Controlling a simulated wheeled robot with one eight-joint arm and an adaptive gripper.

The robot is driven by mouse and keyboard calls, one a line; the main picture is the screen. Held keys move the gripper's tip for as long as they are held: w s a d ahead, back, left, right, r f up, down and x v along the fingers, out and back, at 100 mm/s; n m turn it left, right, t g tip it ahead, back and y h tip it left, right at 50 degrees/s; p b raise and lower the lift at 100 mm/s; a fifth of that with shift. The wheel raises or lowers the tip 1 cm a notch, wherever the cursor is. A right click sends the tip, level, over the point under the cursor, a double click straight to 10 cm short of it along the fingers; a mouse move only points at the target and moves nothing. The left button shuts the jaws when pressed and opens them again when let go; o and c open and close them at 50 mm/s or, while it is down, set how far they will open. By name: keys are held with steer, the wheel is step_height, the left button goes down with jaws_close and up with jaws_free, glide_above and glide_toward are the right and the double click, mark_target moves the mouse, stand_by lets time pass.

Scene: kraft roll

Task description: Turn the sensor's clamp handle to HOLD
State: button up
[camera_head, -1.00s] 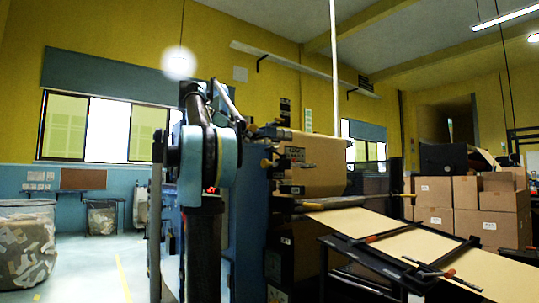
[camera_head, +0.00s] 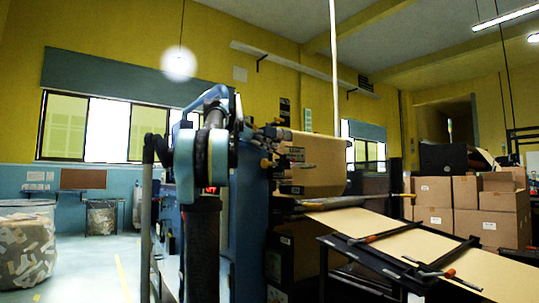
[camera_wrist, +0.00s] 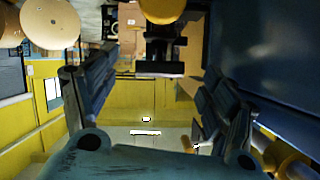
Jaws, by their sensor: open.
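My gripper shows in the wrist view (camera_wrist: 158,72) with its two dark fingers spread wide and nothing between the pads. A dark, stepped bracket-like part (camera_wrist: 160,55) stands beyond the fingertips, in line with the gap. A yellow round knob (camera_wrist: 162,8) is at the top edge above it. I cannot tell whether this dark part is the sensor's clamp handle, and no HOLD mark is readable. In the head view my arm reaches to the left side of the kraft machine (camera_head: 248,215), where small dark fittings and yellow knobs (camera_head: 266,163) crowd together; the fingertips are not distinct there.
The kraft roll (camera_head: 322,165) sits on the machine, with a paper sheet (camera_head: 385,232) sloping down right. Stacked cartons (camera_head: 470,205) stand at right. A bin of scraps (camera_head: 25,245) is at left. In the wrist view a dark blue panel (camera_wrist: 270,50) lies close on the right.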

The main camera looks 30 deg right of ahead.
mark_target(276, 153)
steer(key=shift+x, duration=2.35)
steer(key=c, duration=1.7)
steer(key=shift+o, duration=0.2)
